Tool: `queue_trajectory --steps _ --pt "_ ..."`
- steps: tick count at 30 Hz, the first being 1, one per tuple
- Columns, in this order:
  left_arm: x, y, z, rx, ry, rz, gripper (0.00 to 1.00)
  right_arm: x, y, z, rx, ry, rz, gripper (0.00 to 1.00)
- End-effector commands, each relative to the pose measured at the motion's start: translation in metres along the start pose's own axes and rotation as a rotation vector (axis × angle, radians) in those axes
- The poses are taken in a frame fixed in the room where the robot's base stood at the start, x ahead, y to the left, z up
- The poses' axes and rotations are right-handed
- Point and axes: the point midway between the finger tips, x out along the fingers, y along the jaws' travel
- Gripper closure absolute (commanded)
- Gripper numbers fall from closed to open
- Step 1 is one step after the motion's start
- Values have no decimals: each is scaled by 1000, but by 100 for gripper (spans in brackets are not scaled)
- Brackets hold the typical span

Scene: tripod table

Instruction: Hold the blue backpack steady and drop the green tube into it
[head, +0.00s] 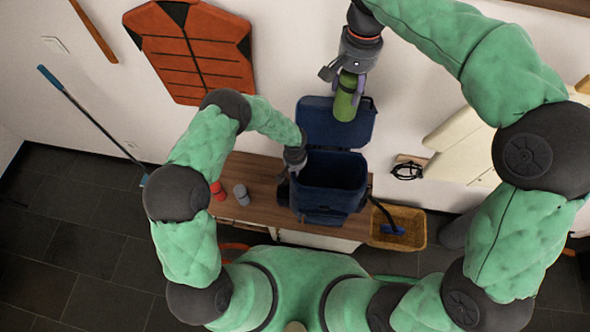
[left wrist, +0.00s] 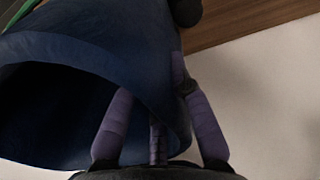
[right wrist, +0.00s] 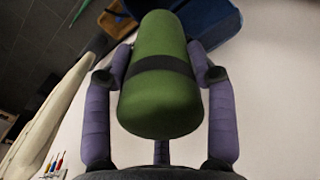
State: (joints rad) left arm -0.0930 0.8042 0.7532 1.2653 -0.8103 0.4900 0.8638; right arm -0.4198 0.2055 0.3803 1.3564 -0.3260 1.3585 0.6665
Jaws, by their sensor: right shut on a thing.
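The blue backpack (head: 325,203) stands open on the wooden bench, its lid flap (head: 316,122) folded back toward the wall. My left gripper (head: 296,165) is at the backpack's left rim. In the left wrist view its fingers (left wrist: 160,95) straddle the backpack's wall (left wrist: 110,50); one fingertip is hidden inside, so its grip is unclear. My right gripper (head: 351,77) is shut on the green tube (head: 345,102) and holds it above and behind the opening, in front of the flap in the head view. The tube (right wrist: 160,75), with a dark band, lies between the fingers in the right wrist view.
A red cup (head: 218,190) and a grey cup (head: 241,194) stand on the bench (head: 262,180) left of the backpack. A wicker basket (head: 416,226) with a blue-headed brush is to its right. An orange vest (head: 190,50) hangs on the wall.

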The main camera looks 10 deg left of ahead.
Motion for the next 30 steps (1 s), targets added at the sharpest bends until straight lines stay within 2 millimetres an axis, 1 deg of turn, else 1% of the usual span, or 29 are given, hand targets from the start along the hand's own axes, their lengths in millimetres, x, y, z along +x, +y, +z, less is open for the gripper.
queue_trajectory --steps 9,30 --pt "0 0 0 0 -1 -1 100 2 0 0 0 1 -1 90" --pt "0 -1 0 0 -1 -2 100 44 0 0 0 1 0 90"
